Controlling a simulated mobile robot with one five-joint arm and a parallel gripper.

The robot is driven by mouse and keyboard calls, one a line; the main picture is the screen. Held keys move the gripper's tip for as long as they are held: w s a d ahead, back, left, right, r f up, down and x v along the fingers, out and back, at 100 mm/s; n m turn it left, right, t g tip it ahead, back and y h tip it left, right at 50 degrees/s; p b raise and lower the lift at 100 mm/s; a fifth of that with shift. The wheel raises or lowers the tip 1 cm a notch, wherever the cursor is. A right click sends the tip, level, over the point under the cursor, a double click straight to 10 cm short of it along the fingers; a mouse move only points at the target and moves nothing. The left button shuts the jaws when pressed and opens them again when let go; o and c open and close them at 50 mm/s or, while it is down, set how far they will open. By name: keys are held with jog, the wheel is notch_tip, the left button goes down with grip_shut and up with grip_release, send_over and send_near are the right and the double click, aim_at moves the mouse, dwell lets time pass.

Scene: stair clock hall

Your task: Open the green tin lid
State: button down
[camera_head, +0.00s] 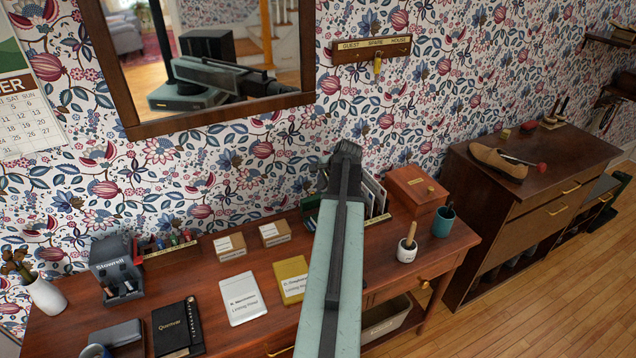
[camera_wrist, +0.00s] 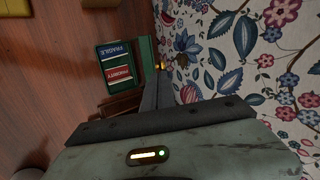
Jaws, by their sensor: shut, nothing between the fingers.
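The green tin (camera_wrist: 101,66) stands on the desk close to the wall in the wrist view. Blue FRAGILE and red PRIORITY labels show inside it. A green panel (camera_wrist: 146,52) on its wall side looks like the lid, standing raised; its exact angle is hard to tell. In the head view only a bit of the tin (camera_head: 309,222) shows, left of my arm, which hides the rest. My gripper (camera_wrist: 157,76) is shut and empty, beside the raised panel on the wall side. I cannot tell whether it touches the panel. In the head view my arm hides the fingertips.
A letter rack (camera_head: 373,196) and wooden box (camera_head: 416,186) stand right of my arm. Small cartons (camera_head: 230,246), a white booklet (camera_head: 243,298) and a yellow booklet (camera_head: 291,279) lie left. The papered wall is close behind. A stamp holder (camera_head: 407,251) stands front right.

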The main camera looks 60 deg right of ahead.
jog(key=p+v, duration=0.5)
jog(key=v, duration=0.3)
jog(key=shift+s+r, duration=0.15)
jog(key=shift+s, duration=0.05)
